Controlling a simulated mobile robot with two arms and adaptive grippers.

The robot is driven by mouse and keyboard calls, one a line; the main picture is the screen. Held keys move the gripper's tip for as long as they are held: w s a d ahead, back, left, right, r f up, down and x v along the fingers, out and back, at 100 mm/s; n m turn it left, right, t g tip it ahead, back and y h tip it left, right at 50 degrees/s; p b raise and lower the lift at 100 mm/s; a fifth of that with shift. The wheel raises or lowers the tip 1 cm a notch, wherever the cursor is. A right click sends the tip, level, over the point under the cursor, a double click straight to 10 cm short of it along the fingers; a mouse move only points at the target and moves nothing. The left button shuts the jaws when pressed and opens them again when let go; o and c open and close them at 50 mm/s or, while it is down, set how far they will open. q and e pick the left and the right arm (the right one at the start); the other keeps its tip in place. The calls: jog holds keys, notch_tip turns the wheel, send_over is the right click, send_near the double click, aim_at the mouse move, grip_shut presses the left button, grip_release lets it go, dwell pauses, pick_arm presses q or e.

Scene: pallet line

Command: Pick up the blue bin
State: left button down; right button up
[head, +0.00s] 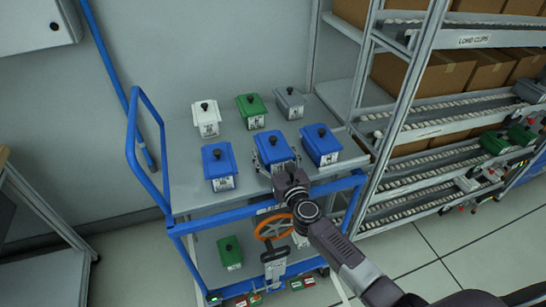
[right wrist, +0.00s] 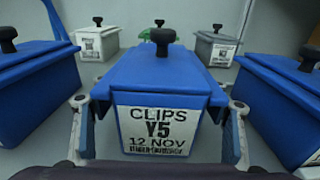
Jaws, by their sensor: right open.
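Three blue bins with black knobs stand in the front row on the cart's top shelf: a left one (head: 219,164), a middle one (head: 272,147) and a right one (head: 321,146). My right gripper (head: 278,166) is at the front of the middle bin. In the right wrist view the middle bin (right wrist: 165,82) has a label reading CLIPS Y5 12 NOV. The open fingers of my right gripper (right wrist: 159,104) stand on either side of it. I cannot tell whether they touch it. My left gripper is not in view.
A white bin (head: 206,119), a green bin (head: 251,111) and a grey bin (head: 290,103) stand behind. The blue cart handle (head: 131,150) rises at left. A roller rack (head: 425,130) with cartons stands close at right. Another green bin (head: 230,253) is on the lower shelf.

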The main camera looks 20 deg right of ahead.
jog(key=c, duration=1.3)
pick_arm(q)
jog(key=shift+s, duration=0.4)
pick_arm(e)
jog(key=shift+r, duration=0.15)
jog(key=c, duration=0.5)
jog(key=shift+o, duration=0.2)
